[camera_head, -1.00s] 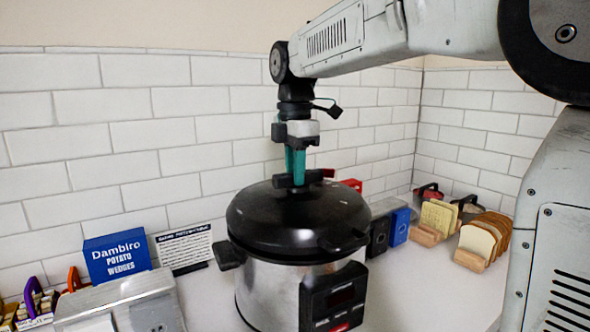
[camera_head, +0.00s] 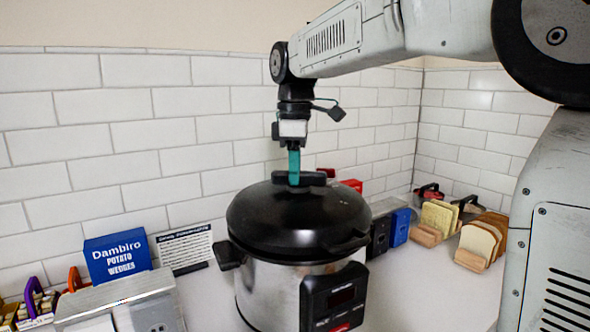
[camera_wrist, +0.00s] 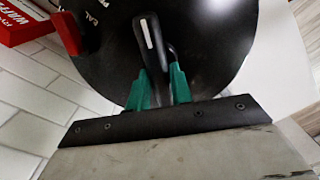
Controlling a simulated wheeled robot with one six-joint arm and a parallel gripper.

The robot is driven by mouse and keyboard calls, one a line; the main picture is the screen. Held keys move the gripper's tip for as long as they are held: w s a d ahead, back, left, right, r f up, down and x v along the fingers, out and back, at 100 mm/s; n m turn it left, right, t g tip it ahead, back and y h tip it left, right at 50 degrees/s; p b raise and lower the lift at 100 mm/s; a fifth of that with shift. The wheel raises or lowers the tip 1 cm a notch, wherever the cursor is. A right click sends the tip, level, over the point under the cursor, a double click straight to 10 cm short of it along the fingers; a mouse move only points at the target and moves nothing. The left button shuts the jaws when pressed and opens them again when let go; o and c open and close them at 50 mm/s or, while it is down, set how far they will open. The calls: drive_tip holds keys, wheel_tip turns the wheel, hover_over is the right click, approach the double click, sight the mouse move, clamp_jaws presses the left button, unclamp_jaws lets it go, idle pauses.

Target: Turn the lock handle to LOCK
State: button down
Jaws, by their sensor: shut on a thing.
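The lock handle (camera_head: 312,178) is a black bar on top of the round black lid (camera_head: 290,222) of a steel cooker (camera_head: 268,290). In the wrist view the handle (camera_wrist: 150,42) is dark with a white line along it. My gripper (camera_head: 294,170) comes down from above with teal fingers, which stand on either side of the handle in the wrist view (camera_wrist: 161,82). It is shut on the handle. Part of the handle is hidden between the fingers. Pale lettering on the lid is cut off, so I cannot read which mark the handle points to.
A blue potato wedges box (camera_head: 117,256) and a white printed card (camera_head: 186,247) stand left of the cooker. A metal appliance (camera_head: 125,302) is at front left. Bread slices (camera_head: 480,240) in racks stand at right. A tiled wall (camera_head: 130,135) is close behind. Bare counter (camera_head: 425,285) lies right of the cooker.

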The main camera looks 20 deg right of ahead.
drive_tip(key=m, duration=0.5)
drive_tip(key=shift+w+d+m, duration=0.15)
drive_tip(key=shift+m, duration=0.15)
idle(0.4)
drive_tip(key=c, duration=1.2)
unclamp_jaws()
drive_tip(key=shift+c, duration=0.2)
wheel_tip(320, 180, up, 8)
drive_tip(key=shift+f, duration=0.1)
